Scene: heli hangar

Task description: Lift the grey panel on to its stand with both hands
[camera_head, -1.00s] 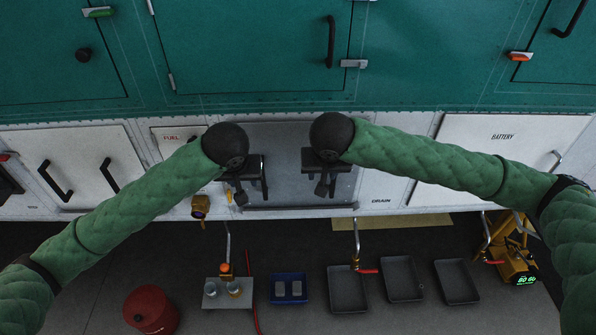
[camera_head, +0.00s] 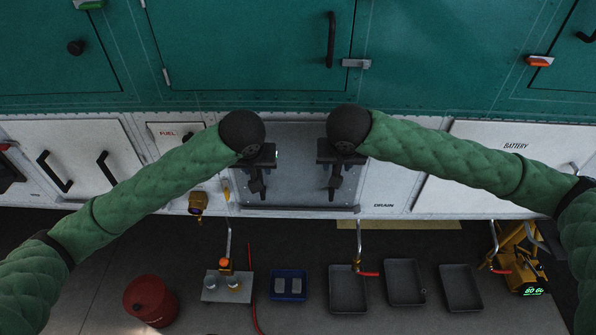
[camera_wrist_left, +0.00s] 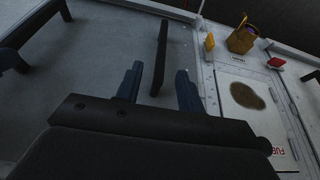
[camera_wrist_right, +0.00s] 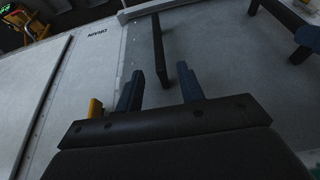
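The grey panel (camera_head: 295,150) sits flat in the white lower wall of the machine, between the FUEL and DRAIN labels. My left gripper (camera_head: 257,190) is in front of its left part, and my right gripper (camera_head: 334,188) is in front of its right part. In the left wrist view my left fingers (camera_wrist_left: 158,88) are open, with a dark bar handle (camera_wrist_left: 161,58) between them, apart from both. In the right wrist view my right fingers (camera_wrist_right: 161,88) are open, with another dark bar handle (camera_wrist_right: 159,50) between them. I cannot pick out the stand.
A yellow strip (camera_head: 400,224) lies by the wall. A yellow device (camera_head: 520,262) stands at right.

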